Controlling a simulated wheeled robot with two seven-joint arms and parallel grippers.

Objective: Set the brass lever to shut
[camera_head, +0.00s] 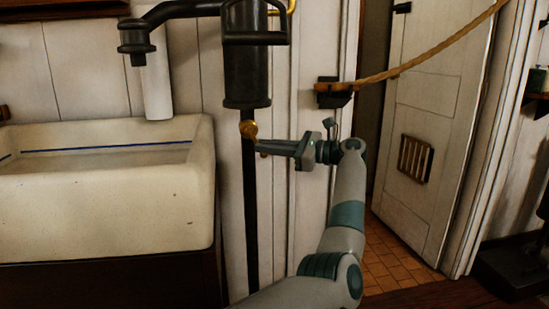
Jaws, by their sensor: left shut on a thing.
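A brass lever with a round knob (248,129) sits on the black pipe below the dark pump body (246,60). My left gripper (262,148) reaches in from the right, with its fingertips at the pipe just below and right of the knob. It is shut on the brass lever. The lever's exact angle cannot be told. My right gripper is not in view.
A cream stone sink (110,220) stands left of the pipe, under a black spout (136,45). A rope (425,62) hangs from a dark bracket across the doorway at right. A white door (425,130) stands open behind it.

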